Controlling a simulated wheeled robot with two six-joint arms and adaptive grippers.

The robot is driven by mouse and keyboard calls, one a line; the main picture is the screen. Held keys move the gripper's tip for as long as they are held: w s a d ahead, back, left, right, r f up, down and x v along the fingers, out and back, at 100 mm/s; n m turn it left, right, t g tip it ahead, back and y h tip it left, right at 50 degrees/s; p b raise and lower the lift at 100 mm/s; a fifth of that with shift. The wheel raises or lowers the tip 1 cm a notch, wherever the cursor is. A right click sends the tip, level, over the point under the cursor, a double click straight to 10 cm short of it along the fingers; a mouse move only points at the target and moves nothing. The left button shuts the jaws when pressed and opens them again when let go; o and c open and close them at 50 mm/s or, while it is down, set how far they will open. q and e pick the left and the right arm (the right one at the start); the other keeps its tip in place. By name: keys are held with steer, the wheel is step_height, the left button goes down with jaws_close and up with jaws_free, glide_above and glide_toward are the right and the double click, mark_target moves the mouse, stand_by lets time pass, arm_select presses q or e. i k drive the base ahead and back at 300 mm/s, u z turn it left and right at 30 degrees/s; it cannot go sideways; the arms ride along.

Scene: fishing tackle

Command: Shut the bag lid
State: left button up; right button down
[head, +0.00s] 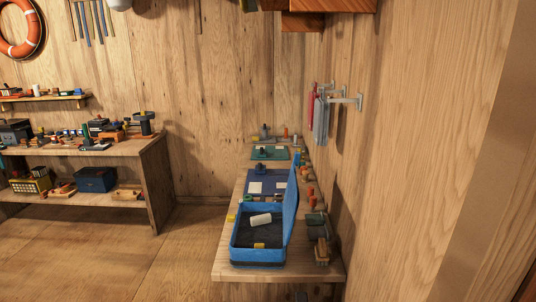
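A blue bag (257,266) sits near the front end of the wooden bench. Its blue lid (291,207) stands open and upright along the bag's right side. Inside the dark interior lie a white roll-shaped thing (261,219) and a small yellow piece (260,245). Neither of my grippers shows in the head view.
The narrow bench (225,268) runs along the right wall. A dark blue mat (267,178) and a green mat (270,153) lie behind the bag. A brush (321,251) and small items stand right of the lid. Wall hooks (345,100) hold cloths above. Floor to the left is clear.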

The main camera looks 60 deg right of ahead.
mark_target(291, 199)
steer(key=i, duration=1.8)
steer(key=z, duration=1.8)
